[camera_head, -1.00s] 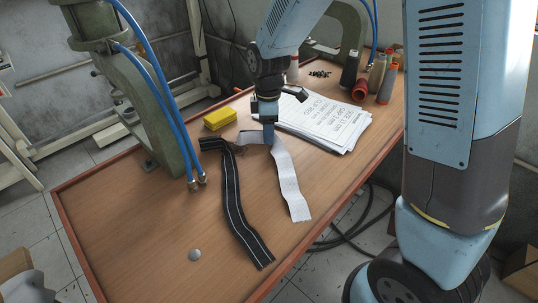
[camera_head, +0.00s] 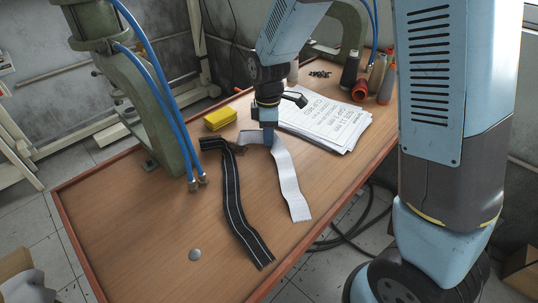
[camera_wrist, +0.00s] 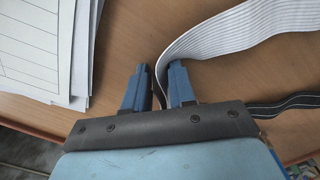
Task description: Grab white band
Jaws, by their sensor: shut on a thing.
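The white band (camera_head: 289,185) lies on the wooden table, running from my gripper (camera_head: 268,138) toward the table's right front edge. In the wrist view the ribbed white band (camera_wrist: 235,28) curves in between the two blue fingers of my gripper (camera_wrist: 159,85), and its end stands on edge there. My gripper is shut on the band near its far end, low over the table. A black band (camera_head: 235,205) with pale lines lies to the left of the white band. Its far end is close to the white band's far end.
A stack of printed papers (camera_head: 333,122) lies just right of my gripper. A yellow block (camera_head: 219,118) sits to the left. A green press frame (camera_head: 148,95) with blue hoses stands at the left. Spools (camera_head: 377,75) stand at the back right. The table's left front is mostly clear, with a round metal disc (camera_head: 195,255).

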